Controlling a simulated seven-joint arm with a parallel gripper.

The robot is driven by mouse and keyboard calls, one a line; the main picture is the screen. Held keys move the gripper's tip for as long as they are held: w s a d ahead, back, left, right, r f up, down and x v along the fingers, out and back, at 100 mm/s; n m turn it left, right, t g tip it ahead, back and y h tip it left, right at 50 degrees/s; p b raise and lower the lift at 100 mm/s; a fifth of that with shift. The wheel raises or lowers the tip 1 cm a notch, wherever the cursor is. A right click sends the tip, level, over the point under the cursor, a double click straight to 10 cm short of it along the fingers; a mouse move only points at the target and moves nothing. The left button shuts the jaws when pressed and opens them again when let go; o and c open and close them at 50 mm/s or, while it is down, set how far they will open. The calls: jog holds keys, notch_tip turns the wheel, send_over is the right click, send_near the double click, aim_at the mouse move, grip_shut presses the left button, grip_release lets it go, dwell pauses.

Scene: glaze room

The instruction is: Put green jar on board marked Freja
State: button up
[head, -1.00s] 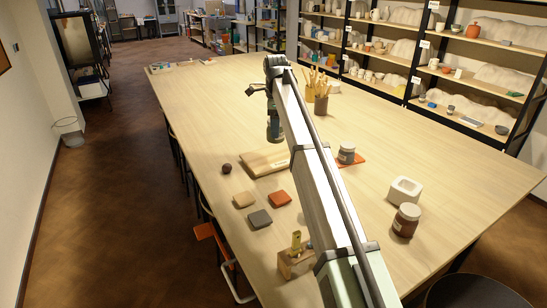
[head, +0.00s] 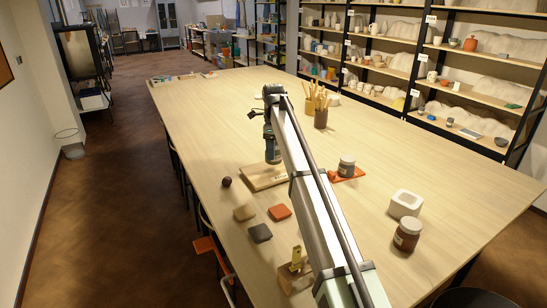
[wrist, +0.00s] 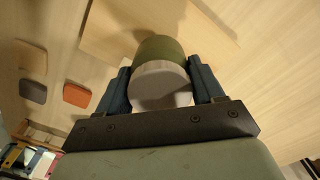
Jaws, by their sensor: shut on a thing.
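The green jar (wrist: 160,47), with a pale round lid, sits between the two fingers of my gripper (wrist: 162,72) in the wrist view. My gripper is shut on it. In the head view my gripper (head: 271,136) points down over a light wooden board (head: 257,180), with the jar (head: 272,156) low beneath it. The board also shows behind the jar in the wrist view (wrist: 110,35). A small mark is on the board's near edge, too small to read. I cannot tell whether the jar touches the board.
An orange board (head: 348,176) with a grey-lidded jar (head: 346,165) lies to the right, partly behind my arm. A tool pot (head: 321,118) stands behind.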

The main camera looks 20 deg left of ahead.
jog(key=shift+f, duration=1.65)
jog(key=shift+f, duration=0.15)
jog(key=o, duration=1.2)
jog(key=shift+o, duration=0.2)
notch_tip(320, 180, up, 12)
jog(key=shift+r, duration=0.15)
